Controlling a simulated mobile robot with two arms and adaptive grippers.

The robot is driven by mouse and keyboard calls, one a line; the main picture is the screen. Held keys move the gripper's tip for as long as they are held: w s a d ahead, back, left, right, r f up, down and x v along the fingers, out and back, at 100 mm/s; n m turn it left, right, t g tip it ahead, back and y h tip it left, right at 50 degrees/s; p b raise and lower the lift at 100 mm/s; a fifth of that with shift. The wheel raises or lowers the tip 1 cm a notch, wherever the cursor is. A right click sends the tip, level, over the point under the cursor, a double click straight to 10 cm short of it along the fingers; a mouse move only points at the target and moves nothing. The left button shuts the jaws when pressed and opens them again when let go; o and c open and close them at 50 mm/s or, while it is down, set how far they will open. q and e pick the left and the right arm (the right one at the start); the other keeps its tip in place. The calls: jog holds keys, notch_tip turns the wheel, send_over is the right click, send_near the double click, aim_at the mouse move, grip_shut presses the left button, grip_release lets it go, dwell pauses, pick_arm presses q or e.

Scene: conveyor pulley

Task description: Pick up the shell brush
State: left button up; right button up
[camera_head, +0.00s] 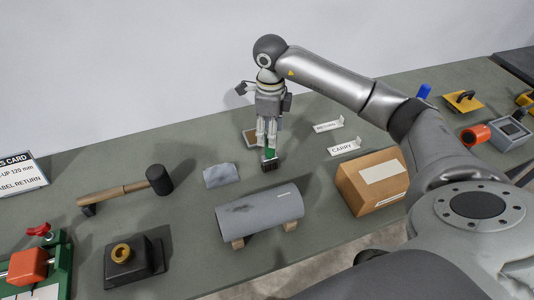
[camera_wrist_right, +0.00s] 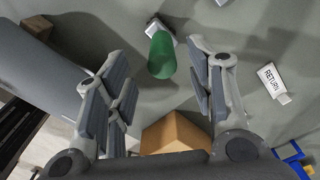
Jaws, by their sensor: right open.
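The shell brush (camera_head: 269,164) has a green handle and a dark bristle block, and it is on the grey-green table behind the grey cylinder (camera_head: 262,213). My right gripper (camera_head: 266,140) points down just above it, and its fingers hide part of the handle. In the right wrist view the fingers are spread, with the green brush handle (camera_wrist_right: 161,56) showing between them. There is a visible gap on each side of the handle, so the gripper does not hold it. My left gripper is not in view.
The cylinder rests on wooden blocks in front of the brush. A grey cloth (camera_head: 221,175) lies to its left, with a mallet (camera_head: 158,180) beyond. A cardboard box (camera_head: 372,182) and a CARRY sign (camera_head: 343,147) stand to the right. A wall rises behind.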

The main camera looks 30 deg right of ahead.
aim_at(270, 150)
jog(key=shift+s+a+f, duration=0.1)
jog(key=shift+s+f, duration=0.1)
jog(key=shift+f, duration=0.45)
jog(key=shift+s+f, duration=0.2)
jog(key=shift+f, duration=0.4)
jog(key=shift+w+f+p, duration=0.15)
jog(key=shift+f+p, duration=0.2)
jog(key=shift+p, duration=0.05)
jog(key=f, duration=0.1)
jog(key=f+p, duration=0.1)
jog(key=f, duration=0.1)
jog(key=shift+w+d+f, duration=0.2)
jog(key=shift+w+f, duration=0.1)
jog(key=shift+f+p, duration=0.3)
jog(key=shift+f, duration=0.25)
jog(key=shift+c, duration=1)
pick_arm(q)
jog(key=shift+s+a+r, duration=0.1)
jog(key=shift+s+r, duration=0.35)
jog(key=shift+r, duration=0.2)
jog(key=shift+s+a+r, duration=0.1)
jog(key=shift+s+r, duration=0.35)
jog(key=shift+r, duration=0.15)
pick_arm(e)
grip_shut()
